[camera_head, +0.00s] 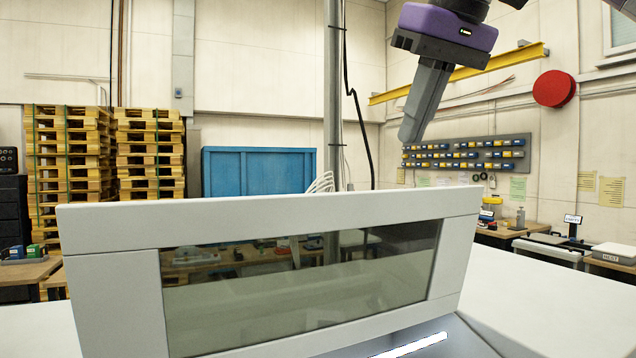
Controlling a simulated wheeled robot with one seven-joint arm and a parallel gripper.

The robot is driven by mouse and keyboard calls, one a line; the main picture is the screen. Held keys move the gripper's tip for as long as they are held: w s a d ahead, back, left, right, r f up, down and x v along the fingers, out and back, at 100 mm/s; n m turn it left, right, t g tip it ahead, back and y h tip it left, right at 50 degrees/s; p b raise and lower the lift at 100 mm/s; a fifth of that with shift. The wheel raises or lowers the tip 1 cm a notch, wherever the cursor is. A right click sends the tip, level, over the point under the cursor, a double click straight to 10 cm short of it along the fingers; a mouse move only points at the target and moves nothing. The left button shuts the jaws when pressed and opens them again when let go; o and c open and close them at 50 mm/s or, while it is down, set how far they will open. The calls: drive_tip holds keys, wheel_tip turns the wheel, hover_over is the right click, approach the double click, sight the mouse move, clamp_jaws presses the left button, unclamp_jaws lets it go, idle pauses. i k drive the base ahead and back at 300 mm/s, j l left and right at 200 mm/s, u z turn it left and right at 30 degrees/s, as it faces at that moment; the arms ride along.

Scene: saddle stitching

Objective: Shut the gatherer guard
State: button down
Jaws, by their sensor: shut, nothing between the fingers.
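The gatherer guard (270,213) is a white-framed panel with a dark see-through window (300,285). It stands tilted up in front of me, with its lower part running off the bottom of the view. A lit white strip and a grey interior show below its right lower edge, so it looks raised. My gripper (408,138), dark grey fingers under a purple body, is above and behind the guard's top edge, right of centre. The fingers are shut and empty, pointing down and left. It appears apart from the guard.
White machine surface (560,305) extends right of the guard. A grey post (334,100) with a black cable rises behind it. Pallet stacks (150,155), a blue cabinet (255,172) and workbenches (500,233) stand farther back. The air left of my gripper is open up to the post.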

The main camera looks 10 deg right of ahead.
sight(308, 274)
drive_tip(key=i+j, duration=0.2)
drive_tip(key=i, duration=0.2)
drive_tip(key=i+j, duration=0.2)
drive_tip(key=i, duration=0.2)
